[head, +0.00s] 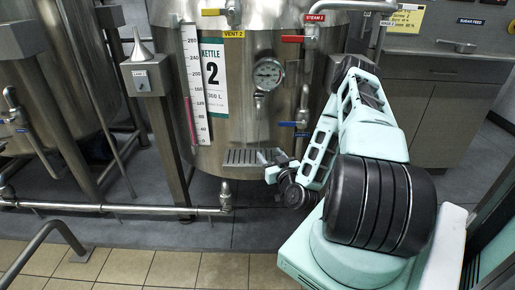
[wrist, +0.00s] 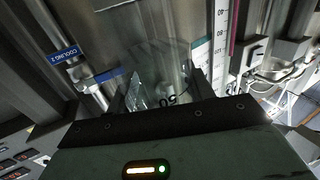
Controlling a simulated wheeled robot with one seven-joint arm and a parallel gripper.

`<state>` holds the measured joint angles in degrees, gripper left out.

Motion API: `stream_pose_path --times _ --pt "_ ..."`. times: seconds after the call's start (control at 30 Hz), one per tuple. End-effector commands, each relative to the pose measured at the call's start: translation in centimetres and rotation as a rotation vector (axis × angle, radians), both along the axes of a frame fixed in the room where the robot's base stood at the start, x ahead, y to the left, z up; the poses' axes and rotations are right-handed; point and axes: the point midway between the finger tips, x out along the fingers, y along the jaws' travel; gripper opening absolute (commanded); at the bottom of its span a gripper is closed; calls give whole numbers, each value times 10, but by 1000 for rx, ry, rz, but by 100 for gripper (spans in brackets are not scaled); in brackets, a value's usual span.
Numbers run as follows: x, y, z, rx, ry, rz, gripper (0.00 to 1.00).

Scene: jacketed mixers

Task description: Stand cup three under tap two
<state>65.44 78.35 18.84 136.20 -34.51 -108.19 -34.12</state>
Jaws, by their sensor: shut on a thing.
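My gripper (head: 272,157) is low in front of kettle 2 (head: 230,110), at the right end of a small slotted drip tray (head: 243,157). In the wrist view my gripper (wrist: 160,92) is shut on a clear cup (wrist: 150,88) with dark marks reading about 50. The cup's number is not readable, and I cannot make the cup out in the head view. A small fitting (head: 259,102) hangs below the round gauge, above the tray; I cannot tell whether it is tap two. I cannot tell whether the cup touches the tray.
A blue-handled valve (head: 293,124) is right of the tray, just above my gripper; its cooling 2 label (wrist: 64,53) shows in the wrist view. A level scale (head: 195,85) runs up the kettle's left. A pipe (head: 110,207) crosses low at left. Tiled floor (head: 150,268) is clear in front.

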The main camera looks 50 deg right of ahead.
Motion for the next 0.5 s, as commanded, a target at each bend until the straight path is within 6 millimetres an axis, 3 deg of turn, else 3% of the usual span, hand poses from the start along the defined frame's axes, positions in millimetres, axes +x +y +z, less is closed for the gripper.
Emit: stream_pose_path --times 0.3,0.5 --pt "74 -39 0 -2 -4 -3 30" --pt "107 -56 0 0 -1 -3 30"
